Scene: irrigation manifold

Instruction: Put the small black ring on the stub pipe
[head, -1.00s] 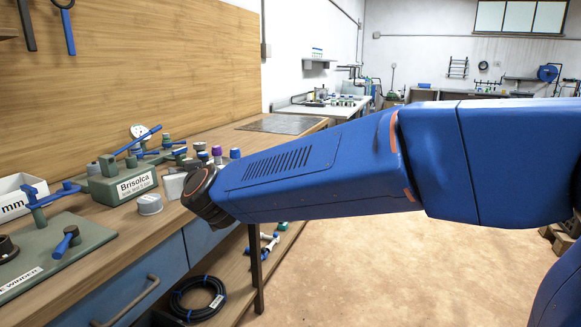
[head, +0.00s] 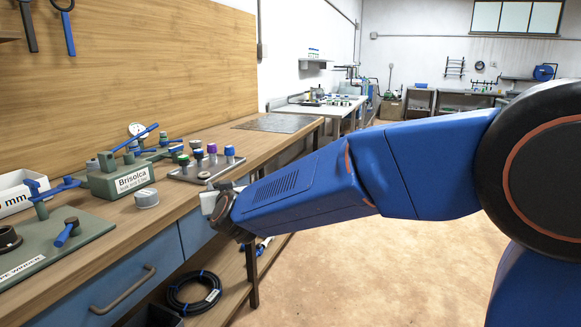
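My gripper (head: 212,202) is at the end of my blue arm, just off the front edge of the bench. Only a pale grey-white part of it shows past the dark wrist, so its fingers and anything in them cannot be made out. A dark ring-like part (head: 8,239) sits on the green plate at the far left, cut by the picture edge; I cannot tell whether it is the small black ring. I cannot pick out the stub pipe for sure. Short upright posts with green, blue and purple tops stand on a grey tray (head: 180,175) behind my gripper.
The wooden bench (head: 165,215) runs along the left. It holds a green Brisolca block (head: 122,180), a grey cap (head: 146,198), a white box (head: 14,196) and a green plate (head: 85,232). A black hose coil (head: 194,293) lies on the lower shelf. The floor at right is clear.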

